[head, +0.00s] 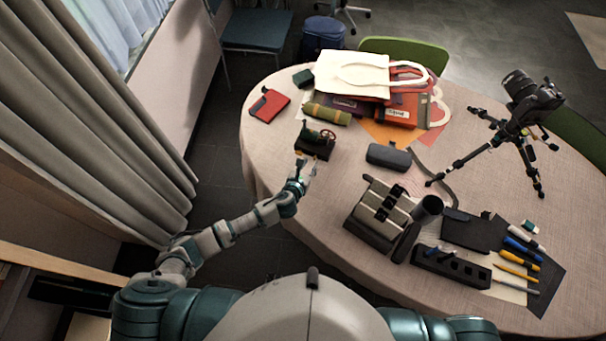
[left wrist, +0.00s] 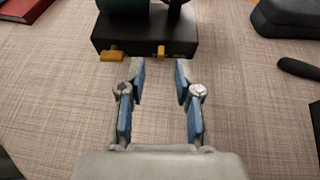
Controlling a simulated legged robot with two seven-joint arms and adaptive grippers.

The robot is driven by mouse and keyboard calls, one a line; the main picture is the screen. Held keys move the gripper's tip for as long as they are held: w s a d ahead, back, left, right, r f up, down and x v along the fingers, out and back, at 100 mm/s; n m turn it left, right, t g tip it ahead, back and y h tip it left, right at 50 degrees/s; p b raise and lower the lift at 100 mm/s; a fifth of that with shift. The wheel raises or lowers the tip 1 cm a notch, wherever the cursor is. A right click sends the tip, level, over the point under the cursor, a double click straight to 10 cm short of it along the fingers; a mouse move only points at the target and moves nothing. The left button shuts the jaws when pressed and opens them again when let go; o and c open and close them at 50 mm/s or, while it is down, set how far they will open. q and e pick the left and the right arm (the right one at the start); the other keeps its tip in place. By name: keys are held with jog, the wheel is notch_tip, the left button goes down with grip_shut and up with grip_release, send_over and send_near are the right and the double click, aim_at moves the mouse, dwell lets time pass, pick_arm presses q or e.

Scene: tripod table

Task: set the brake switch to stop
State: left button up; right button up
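A small dark machine (head: 314,146) with a green body and a brassy wheel stands on the table, left of centre in the head view. In the left wrist view its black base (left wrist: 180,38) fills the top middle. Two yellow levers stick out of its front face: a left one (left wrist: 111,55) and a right one (left wrist: 161,52). Markings beside them are too small to read, so I cannot tell which is the brake switch. My left gripper (head: 306,168) is open and empty just in front of the base; its fingertips (left wrist: 159,78) lie apart, below the right lever.
Behind the machine lie a green-brown roll (head: 327,114), a red notebook (head: 269,105) and bags (head: 352,75). A camera tripod (head: 513,128) stands far right. Cloth in front is clear.

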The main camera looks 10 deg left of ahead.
pick_arm(q)
jog(key=v, duration=0.8)
jog(key=shift+s+a, duration=0.1)
jog(key=shift+s, duration=0.15)
